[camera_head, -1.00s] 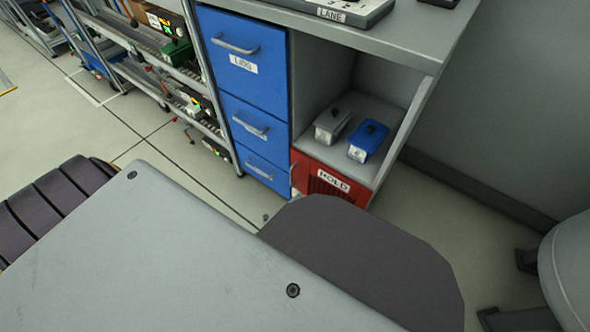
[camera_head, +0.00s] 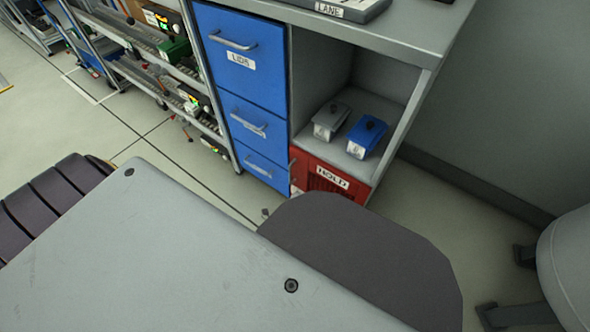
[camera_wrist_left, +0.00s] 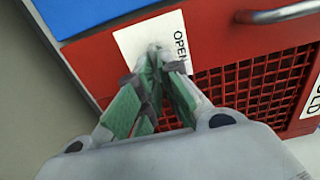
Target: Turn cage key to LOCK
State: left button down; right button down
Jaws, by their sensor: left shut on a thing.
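The red cage (camera_head: 313,177) with a white HOLD label is at the bottom of the cabinet in the head view. In the left wrist view its red front (camera_wrist_left: 205,35) is close. A white plate (camera_wrist_left: 128,42) on it reads OPEN; no LOCK word can be read. My left gripper (camera_wrist_left: 160,67), with green finger pads, is at this plate, shut on the small grey cage key (camera_wrist_left: 156,47). The fingers hide most of the key, so its exact angle cannot be told. My right gripper is not in view.
A grey handle bar (camera_wrist_left: 285,13) and dark mesh (camera_wrist_left: 250,90) lie right of the plate. Blue drawers (camera_head: 243,60) stand left of the cage. A grey box (camera_head: 331,120) and a blue box (camera_head: 367,137) sit on the shelf above it.

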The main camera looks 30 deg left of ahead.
pick_arm(q)
jog(key=shift+d, duration=0.1)
jog(key=c, duration=1.6)
grip_release()
jog(key=shift+r, duration=0.25)
jog(key=shift+w+r, duration=0.1)
jog(key=shift+r, duration=1.4)
jog(key=o, duration=1)
notch_tip(320, 180, up, 3)
jog(key=shift+w+r, duration=0.1)
jog(key=shift+r, duration=0.75)
jog(key=shift+c, duration=0.9)
jog(key=shift+s+r, duration=0.2)
jog(key=shift+r, duration=0.15)
jog(key=c, duration=0.8)
jog(key=shift+r, duration=0.55)
